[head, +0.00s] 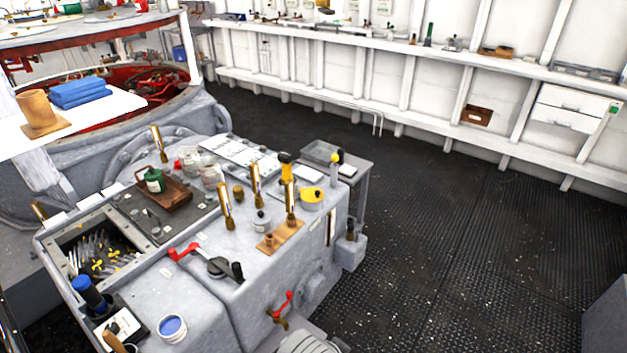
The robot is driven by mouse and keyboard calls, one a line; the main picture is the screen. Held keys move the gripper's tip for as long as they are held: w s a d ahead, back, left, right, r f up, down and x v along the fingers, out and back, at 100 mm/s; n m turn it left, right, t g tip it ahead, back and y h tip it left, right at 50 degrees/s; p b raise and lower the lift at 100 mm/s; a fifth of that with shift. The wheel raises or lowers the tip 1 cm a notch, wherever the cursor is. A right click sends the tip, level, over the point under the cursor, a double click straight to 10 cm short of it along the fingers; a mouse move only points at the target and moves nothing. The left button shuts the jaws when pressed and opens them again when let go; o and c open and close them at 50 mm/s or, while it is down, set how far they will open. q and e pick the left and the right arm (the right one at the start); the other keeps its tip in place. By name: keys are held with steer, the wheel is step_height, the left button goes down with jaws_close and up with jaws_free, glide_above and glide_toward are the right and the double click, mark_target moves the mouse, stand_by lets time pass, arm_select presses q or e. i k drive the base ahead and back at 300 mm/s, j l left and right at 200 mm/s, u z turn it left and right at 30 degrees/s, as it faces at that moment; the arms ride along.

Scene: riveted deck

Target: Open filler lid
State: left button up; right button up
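A grey metal machine housing (200,305) fills the lower left of the head view. I cannot tell for sure which part is the filler lid. A dark round cap with a black-knobbed crank (218,267) sits on its top, with a red lever (185,252) beside it. A second red lever (284,304) is on the front side. An open rectangular bay (100,255) holds loose metal and yellow parts. Neither of my grippers shows in this view.
Brass-ended tools, jars, a green can (155,181) on a wooden tray and a yellow tape measure (312,196) crowd the housing top. A small grey table (340,160) stands behind it. Dark treaded floor (450,230) is clear to the right. A white shelf (400,47) lines the wall.

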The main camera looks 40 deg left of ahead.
mark_target(310, 195)
steer(key=i+u, duration=0.3)
steer(key=i, duration=0.15)
steer(key=i+l+u, duration=0.25)
steer(key=i, duration=0.25)
steer(key=i+l+u, duration=0.15)
steer(key=i+u, duration=0.15)
steer(key=i, duration=0.15)
steer(key=i+l+u, duration=0.1)
steer(key=i+u, duration=0.15)
steer(key=u, duration=0.2)
steer(key=i+l+u, duration=0.15)
steer(key=u, duration=0.3)
steer(key=i+l+u, duration=0.25)
steer(key=u, duration=0.25)
steer(key=i+u, duration=0.45)
steer(key=i+l+u, duration=0.1)
steer(key=u, duration=0.35)
steer(key=i+l, duration=0.05)
steer(key=i, duration=0.05)
